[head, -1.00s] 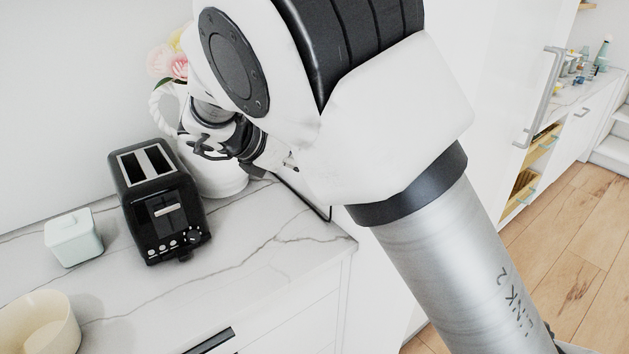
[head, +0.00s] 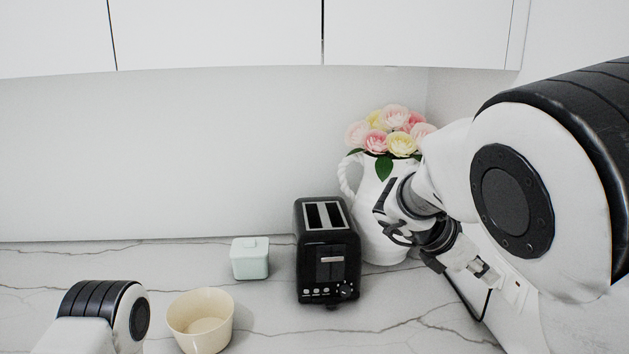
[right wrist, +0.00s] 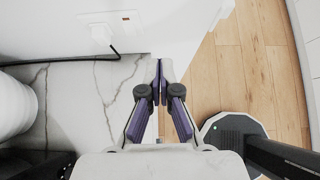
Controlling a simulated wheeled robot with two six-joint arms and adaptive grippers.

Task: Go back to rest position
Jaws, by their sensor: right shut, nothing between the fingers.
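My right gripper (head: 486,270) is at the right of the head view, in front of the flower jug and close to the corner wall. In the right wrist view, its two purple-sided fingers (right wrist: 159,70) are shut together with nothing between them, above the counter's edge. My left gripper is out of view; only a white and black part of my left arm shows at the lower left of the head view.
A black toaster (head: 326,262), a mint lidded box (head: 250,260) and a cream bowl (head: 200,322) stand on the marble counter (head: 400,325). A white jug (head: 376,195) with flowers is behind my right gripper. A plug (right wrist: 101,33) and cable are on the wall.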

